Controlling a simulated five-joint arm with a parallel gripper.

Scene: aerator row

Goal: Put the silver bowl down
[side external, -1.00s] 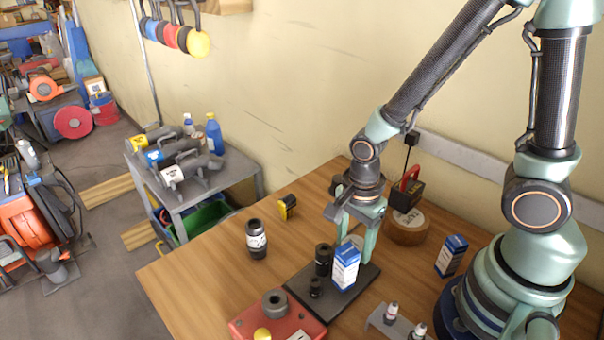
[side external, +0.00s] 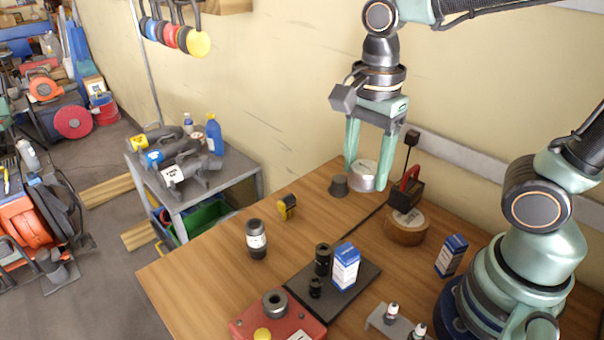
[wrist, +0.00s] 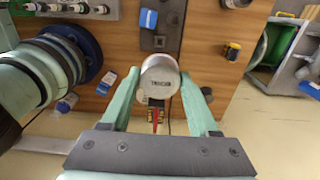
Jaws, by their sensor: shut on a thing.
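My gripper (side external: 367,178) is shut on the silver bowl (side external: 363,177), a small round metal piece with a pale top. The bowl is held between the fingertips, above the back part of the wooden table (side external: 210,270). A dark flat plate (side external: 362,284) lies on the table, nearer the camera, well apart from the bowl.
The plate bears a blue-and-white box (side external: 346,266) and black cylinders (side external: 322,259). A dark grey cup (side external: 338,186) stands close to the left of the bowl. A tape roll (side external: 406,228) and a black-and-red block (side external: 406,190) are to the right. Left-centre table is mostly clear.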

